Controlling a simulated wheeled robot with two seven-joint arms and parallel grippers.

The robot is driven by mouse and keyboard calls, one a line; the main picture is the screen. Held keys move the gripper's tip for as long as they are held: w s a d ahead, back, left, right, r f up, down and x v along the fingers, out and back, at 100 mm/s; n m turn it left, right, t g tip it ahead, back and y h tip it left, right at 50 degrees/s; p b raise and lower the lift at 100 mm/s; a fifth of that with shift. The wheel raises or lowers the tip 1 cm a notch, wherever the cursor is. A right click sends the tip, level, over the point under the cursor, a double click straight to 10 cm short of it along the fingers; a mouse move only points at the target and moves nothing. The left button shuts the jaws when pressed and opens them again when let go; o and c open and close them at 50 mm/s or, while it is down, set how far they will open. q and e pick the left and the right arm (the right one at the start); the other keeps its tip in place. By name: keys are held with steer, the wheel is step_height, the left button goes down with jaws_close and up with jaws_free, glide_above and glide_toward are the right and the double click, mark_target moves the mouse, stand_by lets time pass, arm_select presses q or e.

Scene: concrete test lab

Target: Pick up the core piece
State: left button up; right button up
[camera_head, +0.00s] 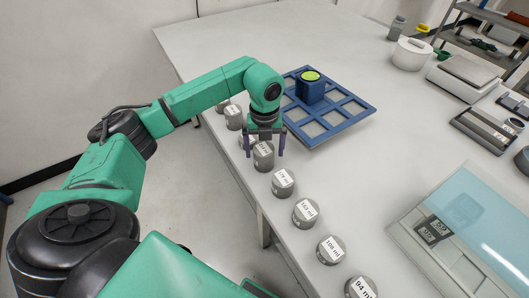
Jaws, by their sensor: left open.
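A row of grey, cylindrical core pieces with white labels runs along the table's left edge. One core piece (263,161) is directly below and between the fingers of my left gripper (264,152). The fingers point down, one on each side of it, and are open; I cannot tell whether they touch it. Nearer pieces, including one core piece (283,183) and another core piece (306,213), stand apart toward the front. A core piece (233,118) stands farther back, and the arm partly hides others there. My right gripper is not in view.
A blue compartment tray (352,121) lies behind the row, with a blue block (309,92) topped in lime green at its far-left part. A clear-lidded case (470,235), a scale (467,70) and a white tub (411,54) stand at right. The table's middle is clear.

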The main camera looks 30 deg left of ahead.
arm_select(q)
steer(key=f, duration=0.2)
steer(key=shift+s+f, duration=0.3)
steer(key=shift+w+f, duration=0.1)
steer(key=shift+f, duration=0.15)
jaws_close()
